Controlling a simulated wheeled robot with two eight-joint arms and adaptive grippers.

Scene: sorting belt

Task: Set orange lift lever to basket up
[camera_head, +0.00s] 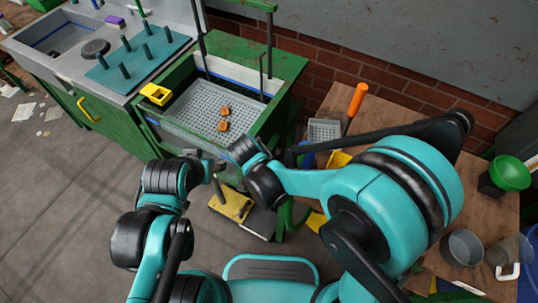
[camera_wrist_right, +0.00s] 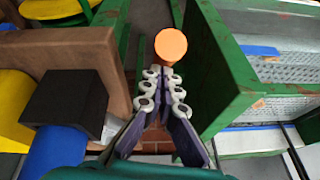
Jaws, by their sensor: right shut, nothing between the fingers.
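The orange lever handle (camera_head: 357,99) stands on a dark rod to the right of the green lift frame, leaning slightly right at its top in the head view. In the right wrist view its round orange end (camera_wrist_right: 171,46) shows just beyond the fingertips. My right gripper (camera_wrist_right: 165,73) is shut and empty, its tips close to the handle; I cannot tell whether they touch. In the head view my right fingers cannot be made out. My left gripper (camera_head: 213,168) is in front of the lift, its fingers too unclear to read. The perforated basket (camera_head: 196,104) sits inside the green frame.
A yellow pedal (camera_head: 231,205) is on the floor. Open floor (camera_head: 60,215) lies left.

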